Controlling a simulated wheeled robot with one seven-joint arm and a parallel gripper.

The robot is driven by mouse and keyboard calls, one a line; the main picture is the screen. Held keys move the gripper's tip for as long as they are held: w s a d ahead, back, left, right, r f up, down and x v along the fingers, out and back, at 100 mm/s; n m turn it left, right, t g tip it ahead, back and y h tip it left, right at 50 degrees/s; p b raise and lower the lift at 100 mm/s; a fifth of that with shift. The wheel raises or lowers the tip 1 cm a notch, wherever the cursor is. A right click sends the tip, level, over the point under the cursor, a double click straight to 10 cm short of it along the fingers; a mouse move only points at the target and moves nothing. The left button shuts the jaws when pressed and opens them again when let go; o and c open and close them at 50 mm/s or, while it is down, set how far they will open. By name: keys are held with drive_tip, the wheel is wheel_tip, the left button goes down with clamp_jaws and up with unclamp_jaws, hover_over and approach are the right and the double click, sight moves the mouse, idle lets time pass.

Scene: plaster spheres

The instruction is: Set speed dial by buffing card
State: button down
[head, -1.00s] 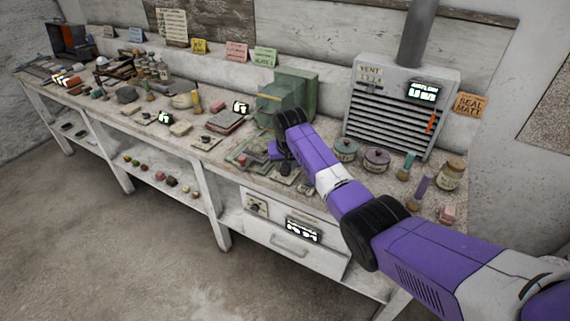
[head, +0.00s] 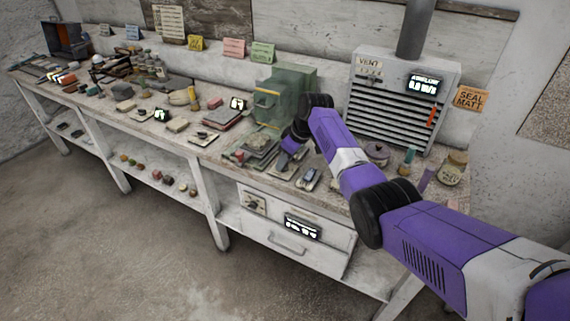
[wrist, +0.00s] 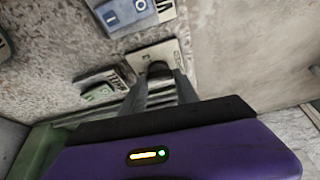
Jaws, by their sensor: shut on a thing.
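My gripper (wrist: 160,88) points down at the bench and is shut on a dark round knob (wrist: 158,69), which I take as the speed dial. The knob sits on a pale labelled plate (wrist: 171,52) on the bench top; the fingers hide part of it and its marks. In the head view my gripper (head: 284,158) is in front of the green machine, near the bench's front edge. Cards stand on the back ledge: yellow (head: 196,43), pink (head: 234,48) and green (head: 263,52). Their writing is too small to tell which is the buffing card.
A rocker switch plate (wrist: 128,12) is close beside the dial; it also shows in the head view (head: 308,179). The green machine (head: 290,94) stands behind. A grey vent unit (head: 396,103) with a lit display is to the right, with jars (head: 377,153) before it.

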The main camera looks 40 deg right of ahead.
drive_tip(key=shift+n+b, duration=0.35)
drive_tip(key=shift+n, duration=0.25)
drive_tip(key=c, duration=0.9)
unclamp_jaws()
drive_tip(key=v, duration=0.7)
drive_tip(key=shift+s+d+r, duration=0.1)
drive_tip(key=shift+d+r, duration=0.1)
drive_tip(key=shift+r, duration=0.15)
